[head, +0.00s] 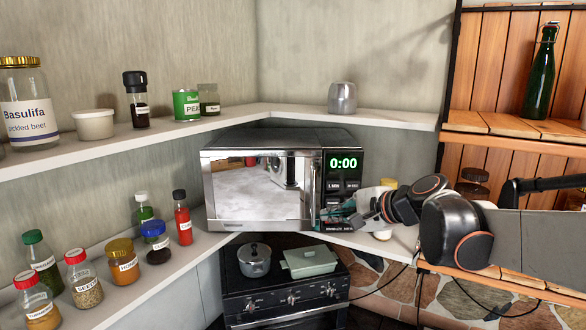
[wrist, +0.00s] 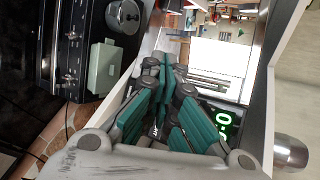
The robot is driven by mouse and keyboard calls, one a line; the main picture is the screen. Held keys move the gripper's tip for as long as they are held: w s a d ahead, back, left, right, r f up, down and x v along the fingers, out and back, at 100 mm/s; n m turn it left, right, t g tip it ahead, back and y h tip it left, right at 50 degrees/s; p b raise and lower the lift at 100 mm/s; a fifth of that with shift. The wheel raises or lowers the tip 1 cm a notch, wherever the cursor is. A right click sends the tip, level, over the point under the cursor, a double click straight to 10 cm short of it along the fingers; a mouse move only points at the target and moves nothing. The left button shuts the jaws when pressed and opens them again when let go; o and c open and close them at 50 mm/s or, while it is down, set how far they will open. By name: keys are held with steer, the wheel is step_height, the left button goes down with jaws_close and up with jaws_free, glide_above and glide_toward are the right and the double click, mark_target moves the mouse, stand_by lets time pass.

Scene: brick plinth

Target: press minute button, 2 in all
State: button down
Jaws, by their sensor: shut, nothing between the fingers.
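The microwave (head: 262,180) stands in the corner on the lower shelf, with its door closed. Its green display (head: 343,163) reads 0:00. The minute button (head: 334,185), marked 1 MIN, is just below the display, left of the 10 SEC button (head: 352,185). My gripper (head: 323,209) is shut and empty at the lower part of the control panel, below the minute button. I cannot tell whether it touches the panel. In the wrist view, my gripper's teal-padded fingers (wrist: 164,66) lie across the panel beside the display (wrist: 223,118) and hide the buttons.
A stove (head: 285,297) with a pot (head: 254,259) and a green dish (head: 308,262) is below the microwave. Spice jars (head: 122,261) line the lower left shelf. A grey canister (head: 342,98) stands on the upper shelf. A white-bodied jar is partly hidden behind my gripper.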

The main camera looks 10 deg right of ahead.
mark_target(335, 188)
steer(key=shift+w+d+r+m+p, duration=0.25)
steer(key=shift+d+r, duration=0.15)
steer(key=shift+r, duration=0.05)
steer(key=shift+w+d+r+m+p, duration=0.25)
steer(key=shift+d+r, duration=0.1)
steer(key=shift+r, duration=0.1)
steer(key=shift+w+d+b, duration=0.15)
steer(key=shift+w+b, duration=0.05)
steer(key=shift+w, duration=1.25)
steer(key=shift+w+d+b, duration=0.15)
steer(key=shift+w, duration=1.3)
steer(key=shift+w+d+b, duration=0.15)
steer(key=shift+w+b, duration=0.05)
steer(key=shift+w, duration=1.25)
steer(key=shift+w, duration=0.1)
steer(key=shift+w, duration=0.35)
steer(key=shift+w+d+b, duration=0.15)
steer(key=shift+w+b, duration=0.15)
steer(key=shift+w, duration=0.5)
steer(key=shift+s, duration=1.25)
